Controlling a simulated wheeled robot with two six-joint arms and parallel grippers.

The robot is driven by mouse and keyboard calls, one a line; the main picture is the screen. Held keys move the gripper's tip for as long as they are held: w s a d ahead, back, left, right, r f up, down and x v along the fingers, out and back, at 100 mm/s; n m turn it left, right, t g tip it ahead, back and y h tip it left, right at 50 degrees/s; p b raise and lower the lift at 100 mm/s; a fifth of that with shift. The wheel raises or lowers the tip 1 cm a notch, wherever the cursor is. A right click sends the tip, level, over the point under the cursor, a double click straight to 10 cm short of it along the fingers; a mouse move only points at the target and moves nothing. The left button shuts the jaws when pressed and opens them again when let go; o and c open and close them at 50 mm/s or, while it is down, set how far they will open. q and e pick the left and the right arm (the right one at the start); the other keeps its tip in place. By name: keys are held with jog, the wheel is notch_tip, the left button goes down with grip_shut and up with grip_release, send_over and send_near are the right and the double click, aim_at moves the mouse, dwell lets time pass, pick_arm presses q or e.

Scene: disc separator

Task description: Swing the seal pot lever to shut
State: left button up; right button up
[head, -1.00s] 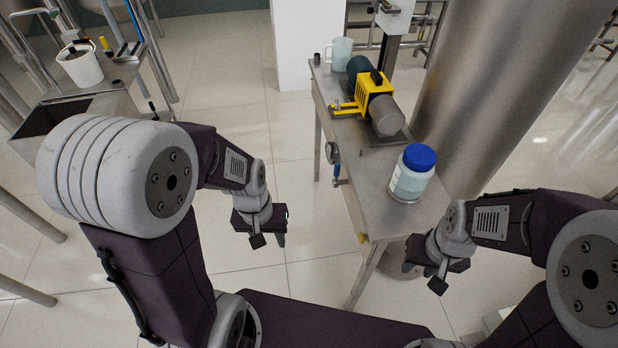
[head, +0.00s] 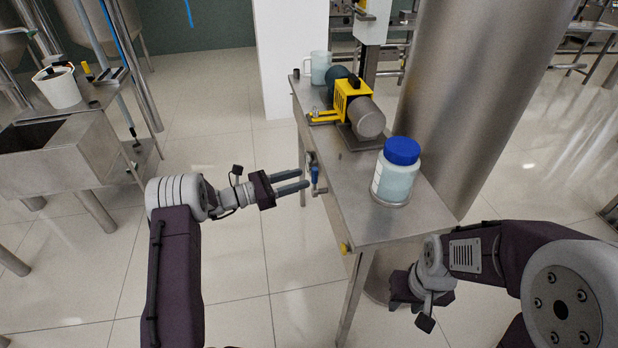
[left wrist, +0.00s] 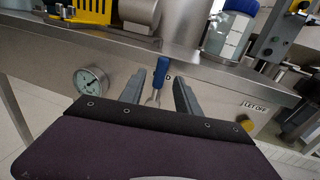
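The lever (head: 315,175) is a small blue handle on the front side of the steel bench, below its top. In the left wrist view the blue lever (left wrist: 161,68) stands roughly upright on a metal stem, with a small mark beside it. My left gripper (head: 306,179) is open and empty, its two fingers pointing at the lever from the left. In the wrist view its fingertips (left wrist: 171,80) lie around the lever's line, the left one closer; I cannot tell whether they touch. My right gripper (head: 412,300) hangs low by the bench's right end, its fingers unclear.
On the bench (head: 365,225) stand a blue-lidded jar (head: 397,180), a yellow-and-grey pump (head: 355,105) and a clear jug (head: 320,68). A round gauge (left wrist: 91,81) and a yellow knob (left wrist: 246,123) by a "LET OFF" label sit on the front.

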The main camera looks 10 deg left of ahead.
pick_arm(q)
jog(key=x, duration=0.4)
jog(key=shift+d, duration=0.15)
grip_shut()
dwell(1.2)
